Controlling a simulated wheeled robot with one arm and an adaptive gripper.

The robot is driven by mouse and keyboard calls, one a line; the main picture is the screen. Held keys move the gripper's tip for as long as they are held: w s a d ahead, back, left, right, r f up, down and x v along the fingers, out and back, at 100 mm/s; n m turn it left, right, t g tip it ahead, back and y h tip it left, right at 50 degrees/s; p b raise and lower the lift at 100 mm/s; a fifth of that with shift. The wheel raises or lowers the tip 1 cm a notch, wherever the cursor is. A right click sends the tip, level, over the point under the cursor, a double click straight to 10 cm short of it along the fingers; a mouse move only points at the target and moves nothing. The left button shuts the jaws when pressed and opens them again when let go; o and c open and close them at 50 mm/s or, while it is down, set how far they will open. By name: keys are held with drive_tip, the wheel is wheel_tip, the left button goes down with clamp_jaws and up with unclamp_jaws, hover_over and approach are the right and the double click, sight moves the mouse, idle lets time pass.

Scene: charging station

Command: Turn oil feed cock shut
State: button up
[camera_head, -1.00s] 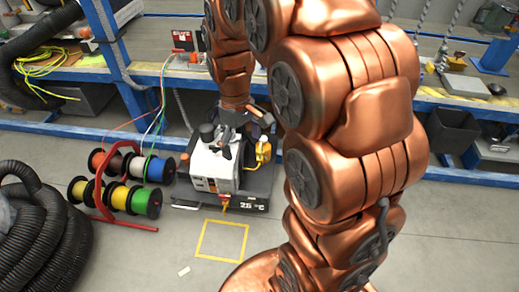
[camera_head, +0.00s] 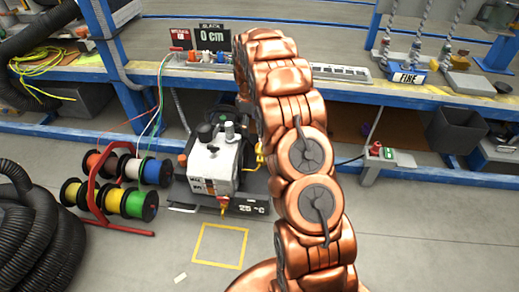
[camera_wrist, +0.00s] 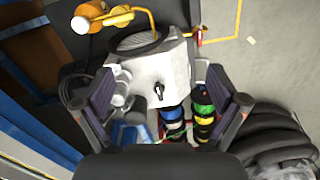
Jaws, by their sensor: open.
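A white pump-like machine (camera_head: 212,170) stands on a dark base on the floor below the bench. It also shows in the wrist view (camera_wrist: 172,70). A small black lever (camera_wrist: 160,93) sits on its pale top, between my fingers in that picture; it looks like the cock, but I cannot be sure. A red and yellow fitting (camera_head: 223,203) sticks out low at the machine's front. My gripper (camera_wrist: 160,76) is open and empty, its fingers spread above the machine with no contact visible. In the head view my arm hides the gripper.
An orange-yellow pipe (camera_wrist: 117,18) runs beside the machine. A red rack of cable spools (camera_head: 118,185) stands close at its left, with black hose (camera_head: 50,240) further left. The blue-edged bench (camera_head: 400,92) runs behind. The floor in front is open around a yellow square (camera_head: 220,245).

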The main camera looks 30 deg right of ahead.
drive_tip(key=n+b, duration=0.2)
hover_over(260, 147)
drive_tip(key=shift+t, duration=0.3)
wheel_tip(260, 147, down, 12)
drive_tip(key=shift+r, duration=0.25)
drive_tip(key=shift+f+b, duration=0.75)
drive_tip(key=shift+f, duration=3.1)
drive_tip(key=c, duration=1.1)
